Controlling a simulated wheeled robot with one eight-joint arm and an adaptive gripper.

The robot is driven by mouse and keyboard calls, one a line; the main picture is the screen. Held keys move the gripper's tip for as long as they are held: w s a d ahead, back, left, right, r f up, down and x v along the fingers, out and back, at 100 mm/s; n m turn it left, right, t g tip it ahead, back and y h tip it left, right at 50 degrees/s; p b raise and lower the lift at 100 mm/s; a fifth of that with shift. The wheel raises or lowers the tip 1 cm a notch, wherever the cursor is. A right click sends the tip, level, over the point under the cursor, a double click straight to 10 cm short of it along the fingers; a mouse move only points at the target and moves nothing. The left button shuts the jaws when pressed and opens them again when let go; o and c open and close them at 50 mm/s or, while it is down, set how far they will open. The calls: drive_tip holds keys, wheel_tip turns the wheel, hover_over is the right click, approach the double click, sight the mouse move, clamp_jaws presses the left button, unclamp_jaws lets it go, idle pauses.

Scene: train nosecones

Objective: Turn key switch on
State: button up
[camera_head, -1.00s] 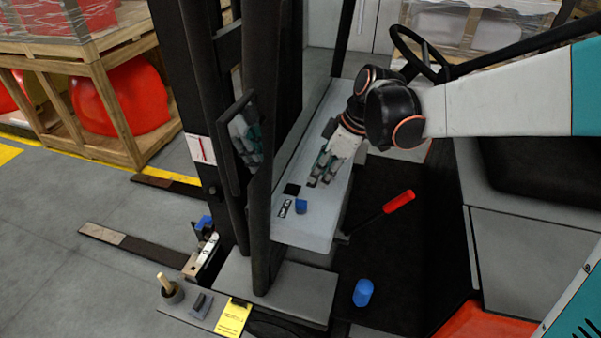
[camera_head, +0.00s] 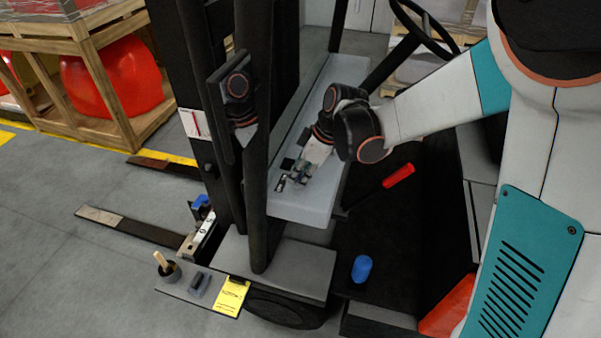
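The grey forklift console (camera_head: 304,200) runs along beside the mast in the head view. Near its front end sits a small dark plate with light marks (camera_head: 280,183), and a black square (camera_head: 288,164) lies just behind it. I cannot make out which of these small parts is the key switch, nor see a key. My gripper (camera_head: 297,178) reaches down to this end of the console, close to the right of the plate. It covers the spot where a small blue part showed; a bit of blue shows between the fingers. The gap between my fingers is too small to judge.
The black mast post (camera_head: 257,140) with a mirror (camera_head: 236,95) stands left of the console. A red-handled lever (camera_head: 398,176) and a blue cylinder (camera_head: 361,268) are right of it. The steering wheel (camera_head: 425,30) is behind. A yellow tag (camera_head: 231,295) lies on the front tray.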

clamp_jaws()
drive_tip(key=m+t, duration=0.1)
drive_tip(key=m, duration=0.2)
drive_tip(key=m+t+h, duration=0.1)
drive_tip(key=m, duration=0.3)
drive_tip(key=shift+s+a+h+b, duration=0.15)
drive_tip(key=shift+h+b, duration=0.15)
drive_tip(key=shift+b, duration=0.1)
drive_tip(key=m, duration=0.2)
drive_tip(key=m+h, duration=0.1)
drive_tip(key=m, duration=0.1)
drive_tip(key=shift+a+m+t+h, duration=0.1)
drive_tip(key=shift+m+t+h, duration=0.2)
drive_tip(key=shift+t, duration=0.1)
drive_tip(key=shift+m+h+b, duration=0.35)
drive_tip(key=shift+m+h, duration=0.35)
drive_tip(key=shift+m, duration=1)
